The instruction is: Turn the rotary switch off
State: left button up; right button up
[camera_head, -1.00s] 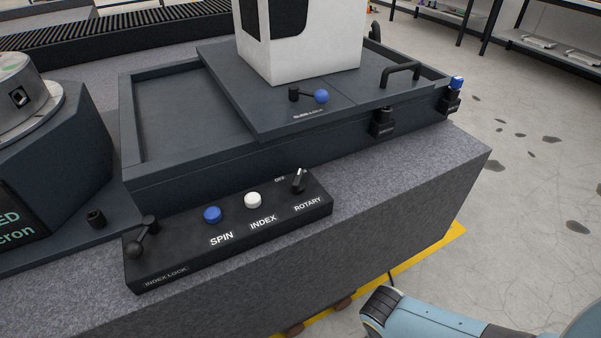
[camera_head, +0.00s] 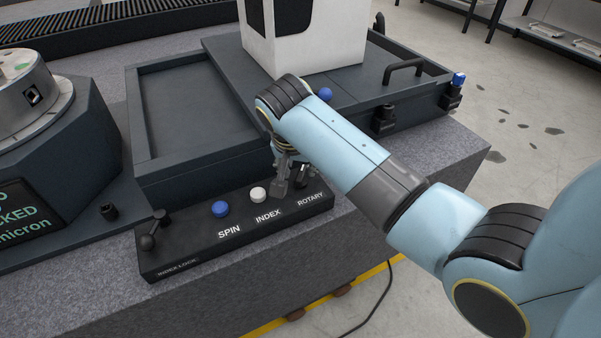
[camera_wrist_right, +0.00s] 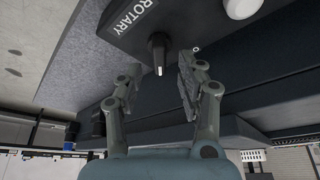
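The rotary switch (camera_wrist_right: 158,52) is a black knob with a white pointer mark, on the black control panel (camera_head: 190,248) beside the ROTARY label. In the right wrist view the knob stands between the fingertips of my right gripper (camera_wrist_right: 158,70), with gaps on both sides. The fingers are apart and hold nothing. In the head view my right gripper (camera_head: 291,185) reaches down over the panel's right end and hides most of the knob. The OFF lettering is covered in the head view. My left gripper is not in view.
The panel also carries a white INDEX button (camera_head: 258,194), a blue SPIN button (camera_head: 220,209) and an index lock lever (camera_head: 154,232). Behind it is a dark tray (camera_head: 190,160) with a white housing (camera_head: 315,35). The granite bed (camera_head: 340,265) is bare in front.

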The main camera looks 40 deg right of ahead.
aim_at(301, 174)
jog(key=shift+x, duration=1.7)
jog(key=shift+c, duration=0.3)
grip_shut()
